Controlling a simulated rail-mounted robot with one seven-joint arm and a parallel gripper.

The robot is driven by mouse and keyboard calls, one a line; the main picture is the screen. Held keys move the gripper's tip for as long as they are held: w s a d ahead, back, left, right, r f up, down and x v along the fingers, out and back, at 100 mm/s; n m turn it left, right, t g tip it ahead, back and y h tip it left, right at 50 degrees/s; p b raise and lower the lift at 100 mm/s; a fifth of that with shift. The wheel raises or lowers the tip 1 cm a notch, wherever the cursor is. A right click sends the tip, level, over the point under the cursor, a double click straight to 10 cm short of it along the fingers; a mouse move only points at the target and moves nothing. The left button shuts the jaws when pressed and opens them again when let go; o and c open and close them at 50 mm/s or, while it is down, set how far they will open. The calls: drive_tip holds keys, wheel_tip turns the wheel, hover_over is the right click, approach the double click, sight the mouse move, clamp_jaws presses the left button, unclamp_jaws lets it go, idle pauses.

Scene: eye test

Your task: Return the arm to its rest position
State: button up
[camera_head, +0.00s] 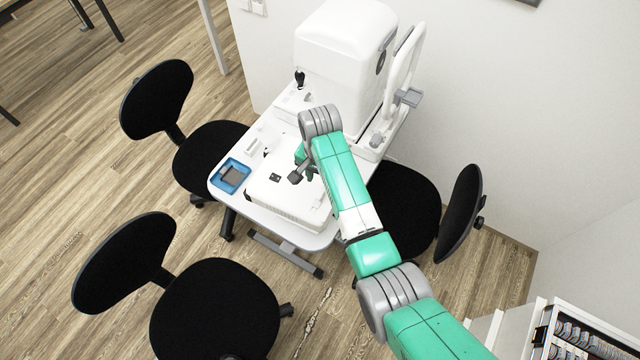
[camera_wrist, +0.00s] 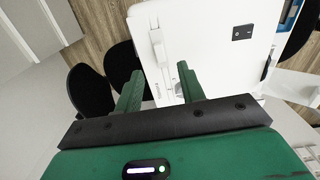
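My arm, green and grey, reaches over the white table (camera_head: 325,240) in the head view. My gripper (camera_head: 303,163) is partly hidden behind the arm, above the table. In the wrist view my gripper (camera_wrist: 157,76) has its two green fingers spread apart, with nothing held between them. Beyond the fingertips lie white surfaces and a small white part. I cannot tell the exact height of the gripper above them.
A large white eye-test machine (camera_head: 340,50) stands on the table's back part. A white flat box (camera_head: 285,190) and a blue tray (camera_head: 222,186) are on the table. Black chairs (camera_head: 215,310) stand around it. A wall is behind; open floor (camera_head: 60,190) lies left.

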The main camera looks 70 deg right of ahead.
drive_tip(key=shift+r, duration=0.4)
drive_tip(key=w+a+r+n+t+h+p, duration=0.2)
drive_tip(key=w+a+r+n+t, duration=0.15)
drive_tip(key=w+r, duration=0.55)
drive_tip(key=w+a+r+n+t+h+p, duration=0.2)
drive_tip(key=w+a+r+t, duration=0.15)
drive_tip(key=w+r, duration=0.6)
drive_tip(key=w+a+r+n+t+p, duration=0.1)
drive_tip(key=w+a+r+n+t, duration=0.15)
drive_tip(key=a+r, duration=0.55)
drive_tip(key=w+a+r+n+t+p, duration=0.1)
drive_tip(key=a+r+n+t, duration=0.3)
drive_tip(key=r, duration=0.8)
drive_tip(key=s+a+r+n+t+p, duration=0.1)
drive_tip(key=s+a+r+t, duration=0.15)
drive_tip(key=a+r, duration=0.55)
drive_tip(key=s+a+r+n+t+p, duration=0.1)
drive_tip(key=a+r+n+t, duration=0.15)
drive_tip(key=a+r, duration=0.55)
drive_tip(key=s+a+r+n+t+y, duration=0.1)
drive_tip(key=s+a+r+t+y, duration=0.1)
drive_tip(key=s+r, duration=0.4)
drive_tip(key=s+a+r+n+t+y+p, duration=0.1)
drive_tip(key=s+a+r+t, duration=0.3)
drive_tip(key=r, duration=0.5)
drive_tip(key=shift+s+a+n+y, duration=0.55)
drive_tip(key=shift+s+a+y, duration=0.15)
drive_tip(key=shift+s+a, duration=0.45)
